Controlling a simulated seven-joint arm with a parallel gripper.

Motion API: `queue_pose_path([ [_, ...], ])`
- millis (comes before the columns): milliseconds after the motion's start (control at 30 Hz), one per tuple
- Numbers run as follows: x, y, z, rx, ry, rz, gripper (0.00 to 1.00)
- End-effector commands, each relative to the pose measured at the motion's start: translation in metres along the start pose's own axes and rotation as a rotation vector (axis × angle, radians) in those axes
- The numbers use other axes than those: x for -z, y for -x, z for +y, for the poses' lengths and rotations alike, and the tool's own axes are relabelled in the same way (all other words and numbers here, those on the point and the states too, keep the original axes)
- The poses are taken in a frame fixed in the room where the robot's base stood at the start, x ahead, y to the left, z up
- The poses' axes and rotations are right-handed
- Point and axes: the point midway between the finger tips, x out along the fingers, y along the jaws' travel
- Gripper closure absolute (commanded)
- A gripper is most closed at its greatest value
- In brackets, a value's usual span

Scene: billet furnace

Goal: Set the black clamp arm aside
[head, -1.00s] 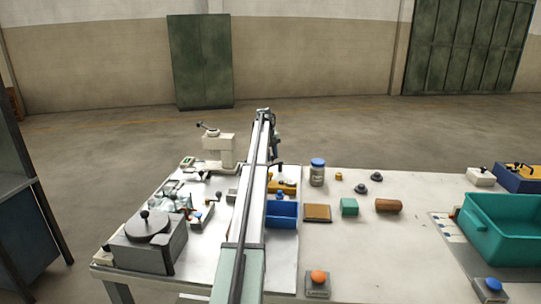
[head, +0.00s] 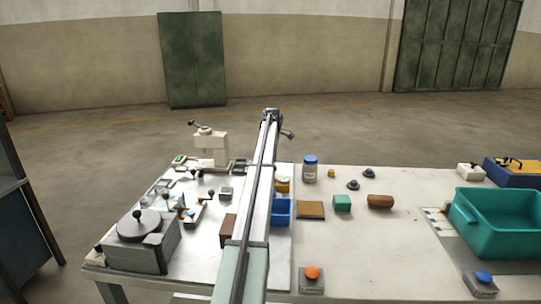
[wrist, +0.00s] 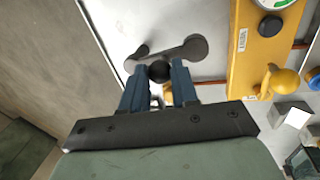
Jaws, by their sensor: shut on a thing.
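In the wrist view, the black clamp arm (wrist: 188,50) is a dark flat bar with rounded ends and a black ball knob (wrist: 158,71). My gripper (wrist: 158,73) has its two blue fingers shut on the knob, one on each side. The bar extends beyond the fingertips over a pale surface; I cannot tell how high it is above it. In the head view, my gripper (head: 287,134) is small at the far end of my arm, and I cannot make out the clamp arm there.
A yellow fixture (wrist: 249,50) with a yellow ball handle lies right of the gripper. A white post with a lever (head: 211,147) stands back left. A blue bin (head: 283,212) and brown block (head: 228,231) flank my arm. A teal crate (head: 500,222) is far right.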

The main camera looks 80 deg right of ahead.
Motion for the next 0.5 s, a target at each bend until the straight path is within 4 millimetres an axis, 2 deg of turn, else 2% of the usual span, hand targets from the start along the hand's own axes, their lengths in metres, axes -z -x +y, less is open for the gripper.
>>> queue_pose_path([
  [200,-0.0064,-0.0004,0.0012,0.001,0.105,0.021,1.0],
  [500,-0.0092,-0.0006,0.0022,0.001,0.168,0.033,1.0],
])
